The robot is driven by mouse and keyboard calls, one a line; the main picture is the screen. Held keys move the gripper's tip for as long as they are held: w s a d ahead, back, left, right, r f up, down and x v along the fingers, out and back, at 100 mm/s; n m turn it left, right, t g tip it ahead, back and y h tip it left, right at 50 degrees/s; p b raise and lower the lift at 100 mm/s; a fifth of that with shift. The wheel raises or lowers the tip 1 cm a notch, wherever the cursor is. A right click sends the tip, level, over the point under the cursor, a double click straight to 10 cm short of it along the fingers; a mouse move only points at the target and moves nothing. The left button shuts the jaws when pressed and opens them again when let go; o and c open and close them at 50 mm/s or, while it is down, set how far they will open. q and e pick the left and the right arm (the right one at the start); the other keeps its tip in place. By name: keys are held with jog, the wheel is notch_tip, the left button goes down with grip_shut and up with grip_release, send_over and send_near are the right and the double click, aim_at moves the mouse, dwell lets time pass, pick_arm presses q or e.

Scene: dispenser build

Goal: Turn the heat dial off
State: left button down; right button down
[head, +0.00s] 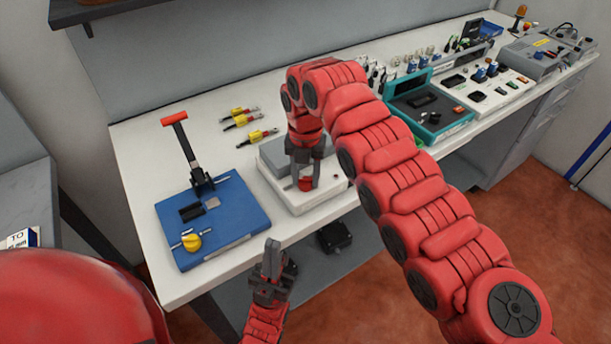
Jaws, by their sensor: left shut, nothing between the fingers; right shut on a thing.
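The heat dial (306,184) is a small red knob on the front of a white device with a grey top (316,197). My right gripper (304,174) comes down over it from above and is shut on it; its fingers hide part of the dial. The dial's pointer and any markings cannot be made out. My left gripper (272,250) is shut and empty, pointing up in front of the table's front edge, apart from the device.
A blue fixture (228,222) with a red-handled lever (180,140) and a yellow knob (191,242) stands left on the white table (140,150). Yellow-handled tools (241,121) lie behind. A teal tray (440,130) and a white parts board (505,95) stand right. A black box (335,237) sits below.

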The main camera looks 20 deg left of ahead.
jog(key=shift+c, duration=2.2)
grip_release()
notch_tip(320, 180, up, 10)
notch_tip(320, 180, up, 7)
jog(key=p, duration=0.7)
send_over(304, 178)
jog(key=shift+d+r, duration=0.1)
jog(key=shift+r, duration=0.1)
jog(key=shift+f, duration=0.15)
